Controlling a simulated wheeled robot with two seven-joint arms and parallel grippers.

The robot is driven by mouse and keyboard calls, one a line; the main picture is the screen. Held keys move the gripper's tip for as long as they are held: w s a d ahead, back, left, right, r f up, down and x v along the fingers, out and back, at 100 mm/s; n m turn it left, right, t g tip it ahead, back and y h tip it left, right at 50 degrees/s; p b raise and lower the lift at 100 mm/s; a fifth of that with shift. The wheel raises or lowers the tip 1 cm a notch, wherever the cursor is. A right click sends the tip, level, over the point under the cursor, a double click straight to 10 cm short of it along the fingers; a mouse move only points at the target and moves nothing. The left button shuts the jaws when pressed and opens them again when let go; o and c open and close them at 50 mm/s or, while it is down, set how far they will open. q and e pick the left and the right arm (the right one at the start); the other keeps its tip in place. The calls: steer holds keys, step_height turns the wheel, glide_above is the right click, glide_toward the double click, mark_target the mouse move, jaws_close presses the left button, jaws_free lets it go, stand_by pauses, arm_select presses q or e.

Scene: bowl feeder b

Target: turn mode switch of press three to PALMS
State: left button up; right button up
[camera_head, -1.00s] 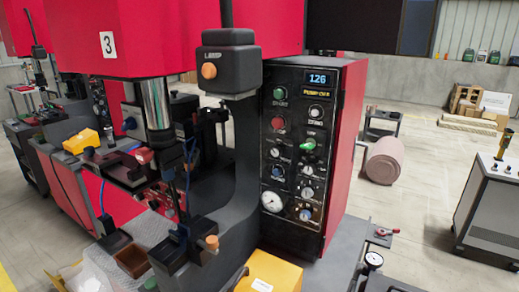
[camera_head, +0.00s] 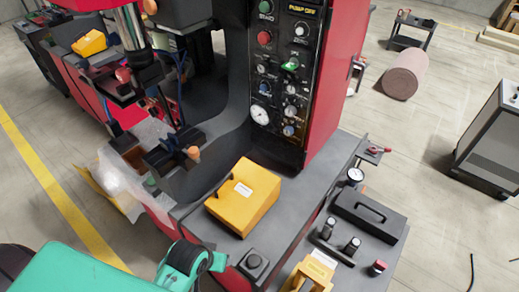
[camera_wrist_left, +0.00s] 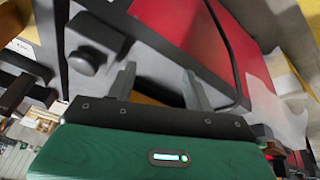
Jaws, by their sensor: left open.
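The control panel (camera_head: 284,75) of press three stands upright on the front of the machine's column in the head view. It carries push buttons, small knobs and gauges, including a green-lit knob (camera_head: 291,65) and blue-marked knobs lower down. In the head view my green left arm is at the lower left, well below the panel. My right gripper is out of view.
A yellow box (camera_head: 243,197) sits on the press table below the panel. A black button box (camera_head: 253,264) is at the table's near edge. A dial gauge (camera_head: 355,175) and a black-handled plate (camera_head: 368,214) are to the right.

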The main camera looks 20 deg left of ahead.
arm_select(q)
steer(key=w+r+n+t+h, duration=0.1)
steer(key=w+r+n+t, duration=0.1)
steer(key=w+r+n, duration=0.45)
steer(key=n+t+h+p, duration=0.3)
steer(key=n+t, duration=0.8)
steer(key=n, duration=1.2)
glide_toward(261, 69)
steer(key=shift+h, duration=0.4)
steer(key=p+x, duration=0.2)
steer(key=x, duration=0.5)
steer(key=shift+w+a, duration=0.15)
steer(key=shift+w, duration=0.1)
steer(key=shift+x, duration=0.85)
steer(key=shift+f, duration=0.1)
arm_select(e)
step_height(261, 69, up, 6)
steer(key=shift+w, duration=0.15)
